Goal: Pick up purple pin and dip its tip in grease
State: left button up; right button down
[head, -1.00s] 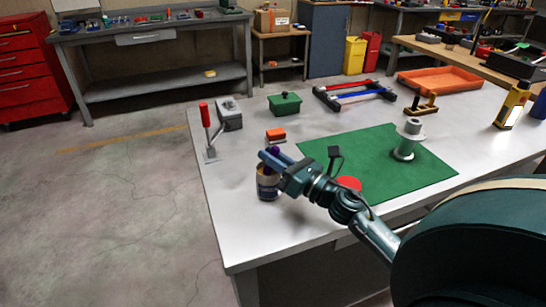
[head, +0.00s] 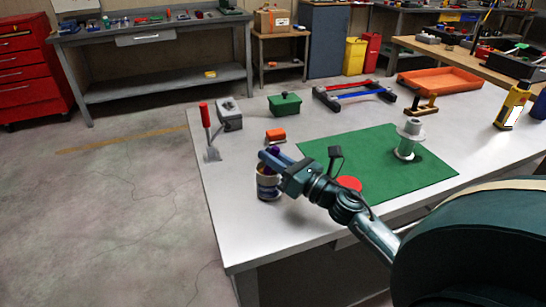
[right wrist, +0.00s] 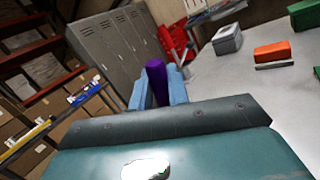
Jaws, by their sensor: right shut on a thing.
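The purple pin (head: 274,152) is between the fingers of my right gripper (head: 270,158), which is shut on it. In the right wrist view the purple pin (right wrist: 156,82) stands up between the blue fingers (right wrist: 160,90). My left gripper is not in view.
A green mat (head: 385,150) with a grey spool (head: 408,142) and a red disc (head: 349,184) lies right of the can. The table's left edge is close to the can.

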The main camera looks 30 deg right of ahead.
aim_at(273, 148)
jog(key=shift+f, duration=0.25)
jog(key=shift+r+p, duration=0.6)
jog(key=shift+r, duration=0.05)
jog(key=shift+r+p, duration=0.55)
jog(key=shift+r, duration=0.2)
jog(key=shift+r+p, duration=0.6)
jog(key=shift+r, duration=0.15)
notch_tip(273, 148, up, 2)
jog(key=shift+p, duration=0.9)
jog(key=shift+r, duration=0.35)
jog(key=shift+r+p, duration=0.2)
jog(key=shift+p, duration=0.25)
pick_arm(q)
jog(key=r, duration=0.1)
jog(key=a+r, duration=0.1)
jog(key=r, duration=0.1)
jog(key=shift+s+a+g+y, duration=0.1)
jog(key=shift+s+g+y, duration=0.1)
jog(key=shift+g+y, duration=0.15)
